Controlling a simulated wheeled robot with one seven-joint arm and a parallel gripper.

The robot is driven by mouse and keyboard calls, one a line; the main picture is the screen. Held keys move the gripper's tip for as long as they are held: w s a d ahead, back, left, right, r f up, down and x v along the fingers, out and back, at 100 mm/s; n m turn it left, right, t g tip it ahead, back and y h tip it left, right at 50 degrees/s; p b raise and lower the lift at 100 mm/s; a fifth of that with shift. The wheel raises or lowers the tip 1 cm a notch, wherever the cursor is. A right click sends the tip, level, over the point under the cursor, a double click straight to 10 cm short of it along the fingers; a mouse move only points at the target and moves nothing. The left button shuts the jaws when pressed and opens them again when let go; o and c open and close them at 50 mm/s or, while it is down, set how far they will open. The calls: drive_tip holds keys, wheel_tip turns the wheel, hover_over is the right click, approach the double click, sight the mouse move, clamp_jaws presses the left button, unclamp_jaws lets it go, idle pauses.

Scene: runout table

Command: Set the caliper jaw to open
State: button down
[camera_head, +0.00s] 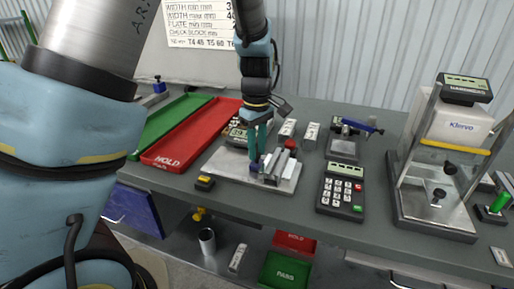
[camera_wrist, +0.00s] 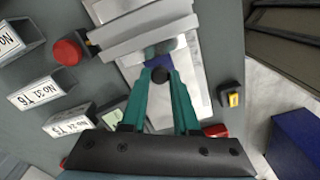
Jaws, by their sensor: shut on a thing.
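The caliper fixture is a pale metal plate (camera_head: 225,164) on the grey table, with raised grey metal bars (camera_head: 276,166) and a red knob at their back end. A small blue jaw block (camera_wrist: 157,60) with a dark round knob (camera_wrist: 159,74) sits against the bars in the wrist view. My gripper (camera_head: 257,156) points down over the plate. Its teal fingers (camera_wrist: 160,84) are closed in on the knob at the blue jaw. The fingers partly hide the jaw, and the gap between jaw and bars cannot be read clearly.
A red HOLD tray (camera_head: 190,134) and a green tray lie left of the plate. A keypad (camera_head: 341,190) stands to its right, with a glass-sided gauge stand (camera_head: 440,170) beyond. Labelled blocks (camera_wrist: 40,91) stand close to the fixture. A small yellow-and-black button (camera_head: 205,182) sits near the front edge.

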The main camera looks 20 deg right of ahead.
drive_tip(key=w+a, duration=0.4)
drive_tip(key=shift+w+a, duration=0.2)
drive_tip(key=shift+a, duration=0.15)
drive_tip(key=c, duration=0.7)
unclamp_jaws()
drive_tip(key=shift+a, duration=0.1)
drive_tip(key=shift+o, duration=0.2)
wheel_tip(320, 180, up, 11)
drive_tip(key=b, duration=0.2)
drive_tip(key=shift+f, duration=0.1)
